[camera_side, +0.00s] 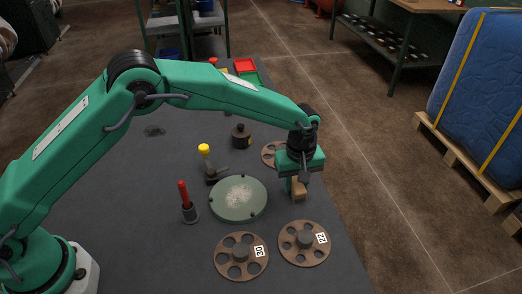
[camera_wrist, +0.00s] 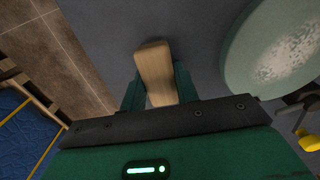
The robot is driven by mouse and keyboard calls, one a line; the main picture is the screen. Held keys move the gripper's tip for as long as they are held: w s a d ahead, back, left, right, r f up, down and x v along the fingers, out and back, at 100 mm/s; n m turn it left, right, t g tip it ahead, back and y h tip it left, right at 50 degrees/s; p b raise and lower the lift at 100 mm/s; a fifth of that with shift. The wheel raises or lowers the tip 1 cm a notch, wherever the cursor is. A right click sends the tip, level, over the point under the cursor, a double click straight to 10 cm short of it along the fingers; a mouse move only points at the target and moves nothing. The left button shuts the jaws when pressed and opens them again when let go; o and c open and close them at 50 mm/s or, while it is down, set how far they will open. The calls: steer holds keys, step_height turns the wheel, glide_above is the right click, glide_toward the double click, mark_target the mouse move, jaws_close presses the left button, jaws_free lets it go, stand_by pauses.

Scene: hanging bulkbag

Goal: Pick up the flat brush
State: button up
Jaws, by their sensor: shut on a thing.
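The flat brush shows as a pale wooden piece (camera_side: 299,188) under my gripper (camera_side: 297,180) in the side view. In the wrist view its wooden handle (camera_wrist: 153,66) stands between the two green fingers of my gripper (camera_wrist: 158,88), which are shut on it. Its bristles are not visible. The brush is over the right part of the dark table, just right of the round green disc; I cannot tell whether it touches the table.
The pale green disc (camera_side: 238,199) is close by on the left. Numbered brown wheels (camera_side: 241,256) (camera_side: 304,243) lie in front. A red-handled tool (camera_side: 185,198), a yellow-topped tool (camera_side: 206,160) and a dark weight (camera_side: 241,137) stand left. The table edge is close on the right.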

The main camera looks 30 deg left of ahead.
steer(key=shift+r, duration=0.5)
step_height(320, 180, up, 3)
steer(key=shift+r, duration=0.1)
steer(key=s+d+r, duration=0.5)
steer(key=s+r, duration=0.1)
steer(key=s, duration=0.4)
steer(key=shift+d+r, duration=0.35)
steer(key=shift+r, duration=0.05)
steer(key=shift+s, duration=0.1)
steer(key=o, duration=0.5)
steer(key=shift+c, duration=0.2)
steer(key=c, duration=0.4)
steer(key=shift+o, duration=0.2)
steer(key=shift+a, duration=0.15)
